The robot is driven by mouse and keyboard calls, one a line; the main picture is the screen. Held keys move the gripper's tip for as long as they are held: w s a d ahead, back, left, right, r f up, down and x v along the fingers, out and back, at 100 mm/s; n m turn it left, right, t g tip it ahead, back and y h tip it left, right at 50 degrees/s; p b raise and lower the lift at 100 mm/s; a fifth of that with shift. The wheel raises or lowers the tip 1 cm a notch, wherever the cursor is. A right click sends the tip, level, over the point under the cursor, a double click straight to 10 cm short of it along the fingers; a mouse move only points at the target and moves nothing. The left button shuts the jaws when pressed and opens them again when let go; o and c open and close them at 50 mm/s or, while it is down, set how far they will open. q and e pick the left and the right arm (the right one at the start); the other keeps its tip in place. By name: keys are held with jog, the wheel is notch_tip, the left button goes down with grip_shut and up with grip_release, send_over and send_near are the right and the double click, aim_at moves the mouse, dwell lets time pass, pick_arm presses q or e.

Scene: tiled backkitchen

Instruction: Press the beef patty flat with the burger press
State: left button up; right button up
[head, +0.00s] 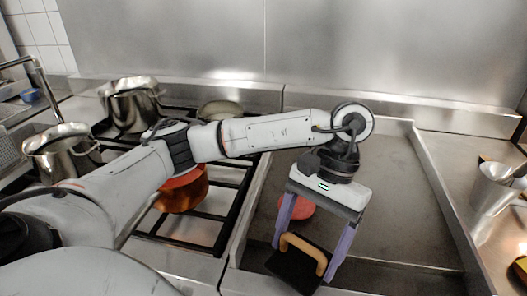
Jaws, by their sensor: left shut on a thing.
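The burger press has a light wooden handle (304,247) and a dark flat plate (290,272). My left gripper (303,260) is shut on the handle, one purple finger at each end. The press sits over the front part of the griddle (385,190); I cannot tell whether its plate touches the surface. The beef patty (301,208) is a round red piece on the griddle, behind the press and seen between my gripper's fingers. Part of it is hidden by the gripper. My right gripper is not in view.
An orange-brown pot (184,193) stands on the burner grate, partly behind my left arm. Steel pots (133,106) (63,153) stand at the left. A metal container (492,188) stands on the right counter. The griddle's right side is clear.

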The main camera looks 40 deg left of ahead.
pick_arm(q)
jog(key=a+n+h, duration=0.1)
jog(key=n, duration=0.1)
jog(key=w+n+t+h, duration=0.1)
jog(key=n, duration=0.2)
jog(key=w+a+n, duration=0.1)
jog(key=n, duration=0.1)
jog(key=shift+w+a+r+n+h, duration=0.15)
jog(key=shift+a+r+n+h, duration=0.15)
jog(key=shift+a+n+h, duration=0.1)
jog(key=w+n+t, duration=0.1)
jog(key=n, duration=0.1)
jog(key=w+a+r+n+t+h, duration=0.1)
jog(key=n, duration=0.2)
jog(key=a+n+t, duration=0.1)
jog(key=n, duration=0.2)
jog(key=shift+w+a+r+b, duration=0.15)
jog(key=shift+w+r+b, duration=0.1)
jog(key=shift+w+b, duration=0.15)
jog(key=w+a+r+n+t+y+b, duration=0.1)
jog(key=w+a+r+n+t+y, duration=0.2)
jog(key=n, duration=1.3)
notch_tip(320, 180, up, 2)
jog(key=w+a+t, duration=0.1)
jog(key=a+t, duration=0.1)
jog(key=a, duration=0.1)
jog(key=shift+w, duration=0.4)
